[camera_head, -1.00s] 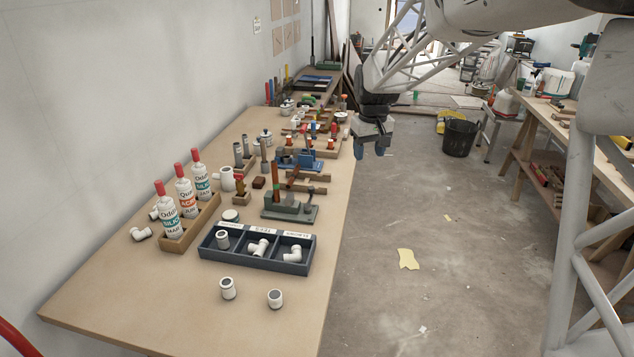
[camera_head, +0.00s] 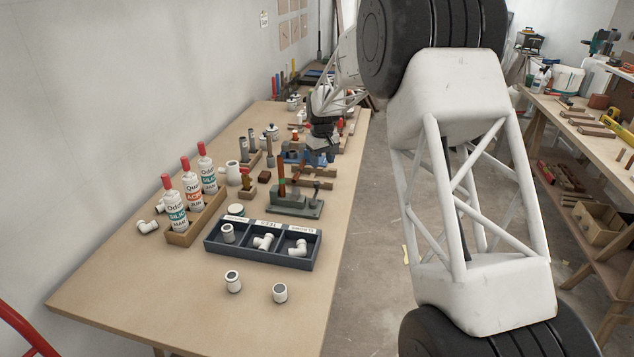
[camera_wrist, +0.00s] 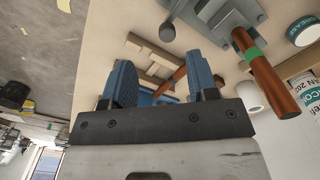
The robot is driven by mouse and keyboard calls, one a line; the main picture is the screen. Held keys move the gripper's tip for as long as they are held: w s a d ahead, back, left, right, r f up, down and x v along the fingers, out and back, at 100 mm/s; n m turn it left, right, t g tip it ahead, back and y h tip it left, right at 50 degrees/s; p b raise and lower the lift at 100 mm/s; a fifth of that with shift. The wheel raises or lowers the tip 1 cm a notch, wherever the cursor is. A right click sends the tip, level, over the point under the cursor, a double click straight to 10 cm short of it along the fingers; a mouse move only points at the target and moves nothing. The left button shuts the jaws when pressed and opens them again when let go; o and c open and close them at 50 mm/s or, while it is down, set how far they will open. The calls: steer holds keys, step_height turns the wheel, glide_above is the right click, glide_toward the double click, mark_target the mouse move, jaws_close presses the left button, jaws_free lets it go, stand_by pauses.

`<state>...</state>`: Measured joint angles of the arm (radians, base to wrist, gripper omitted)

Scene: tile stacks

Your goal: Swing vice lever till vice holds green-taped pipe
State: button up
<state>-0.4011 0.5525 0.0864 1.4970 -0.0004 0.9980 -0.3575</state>
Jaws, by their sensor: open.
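The green-taped pipe (camera_head: 282,182) is copper-brown and stands upright at the grey-green vice (camera_head: 298,207) in the middle of the bench. Whether the jaws touch it is too small to tell. The vice's lever (camera_head: 316,191) rises on the right side with a dark round knob. In the wrist view the pipe (camera_wrist: 268,75) shows its green band at upper right, beside the vice (camera_wrist: 228,14) and the lever's round knob (camera_wrist: 167,31). My gripper (camera_head: 318,150) is open and empty, over the bench beyond this vice. Its blue fingers (camera_wrist: 162,80) are apart from the lever.
A blue vice (camera_head: 318,158) with another copper pipe (camera_wrist: 172,80) lies beneath my gripper. A dark divided tray (camera_head: 262,255) with white fittings stands in front. Bottles stand in a wooden rack (camera_head: 196,226) at left. The bench front (camera_head: 150,300) is mostly clear.

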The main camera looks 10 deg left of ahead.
mark_target(317, 182)
steer(key=shift+w+a+f, duration=0.3)
steer(key=shift+a+f, duration=0.2)
steer(key=shift+a, duration=0.05)
steer(key=shift+w+a+f, duration=0.25)
steer(key=shift+a+f, duration=0.25)
steer(key=shift+f, duration=3.9)
steer(key=shift+c, duration=0.2)
jaws_close()
